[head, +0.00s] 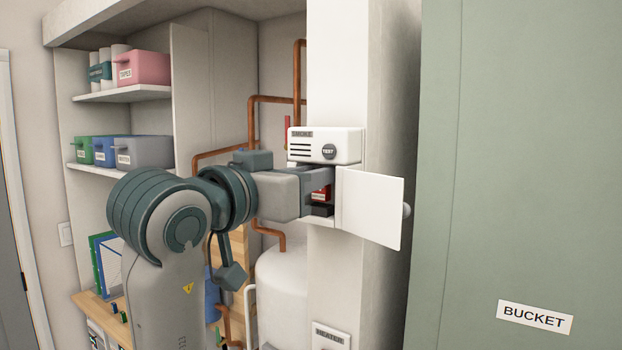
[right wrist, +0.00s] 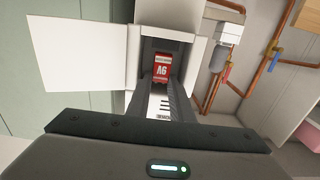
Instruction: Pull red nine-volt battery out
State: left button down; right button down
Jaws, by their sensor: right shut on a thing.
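The white smoke alarm (head: 325,145) with a TEST button is on the pale pillar. Below its upper body, the red nine-volt battery (head: 321,192) shows partly, with a dark block under it. In the right wrist view the battery (right wrist: 162,68) has a white A6 mark and sits between dark sides. A white cover (head: 370,207) stands swung open to the right. My right gripper (head: 318,180) reaches in from the left under the alarm's upper body and is shut on the battery. Its fingertips are partly hidden. My left gripper is not in view.
The open cover is close to the right of my gripper. Copper pipes (head: 273,99) and a white tank (head: 281,292) are behind and below. Shelves with bins (head: 144,68) stand at the left. A green panel (head: 520,180) with a BUCKET label fills the right.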

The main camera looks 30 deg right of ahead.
jog(key=shift+a, duration=0.15)
jog(key=b+v, duration=0.1)
jog(key=v, duration=0.8)
jog(key=shift+s+a+b, duration=0.2)
jog(key=shift+a+b, duration=0.1)
jog(key=shift+a, duration=0.05)
dwell(1.3)
